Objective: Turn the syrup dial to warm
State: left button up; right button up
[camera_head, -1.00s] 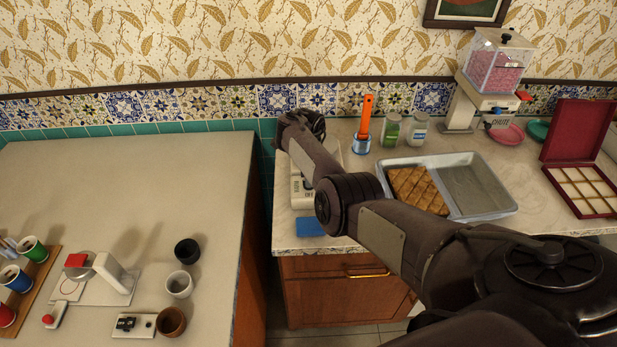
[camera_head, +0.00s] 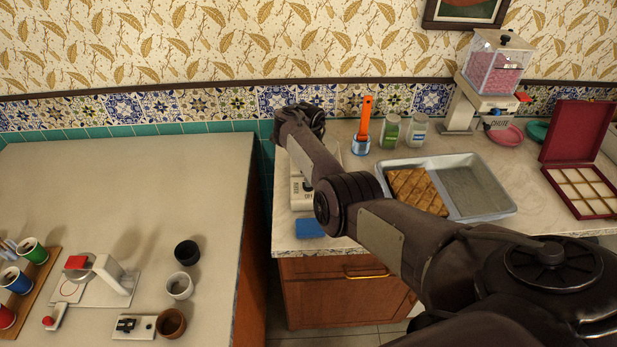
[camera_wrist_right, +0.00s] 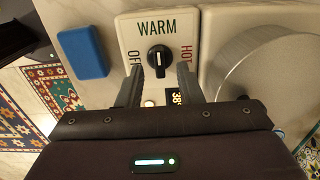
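The black syrup dial (camera_wrist_right: 159,58) sits on a white panel (camera_wrist_right: 128,32) in the right wrist view. The panel reads WARM above the dial, OFF to its left and HOT to its right. A white mark on the dial points up toward WARM. My right gripper (camera_wrist_right: 160,75) is open, with one finger on each side of the dial and gaps between. A small display below the dial is partly covered by the gripper. In the head view my right arm hides the dial; the white unit (camera_head: 296,190) shows only in part. My left gripper is not in view.
A blue block (camera_wrist_right: 82,52) lies left of the panel, and a round metal plate (camera_wrist_right: 270,75) is to its right. In the head view a baking tray (camera_head: 485,190) with pastry is right of my arm. Jars (camera_head: 391,131) and an orange-handled tool (camera_head: 364,120) stand behind.

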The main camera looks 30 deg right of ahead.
notch_tip(320, 180, up, 6)
jog(key=shift+f+p, duration=0.2)
jog(key=shift+p, duration=0.15)
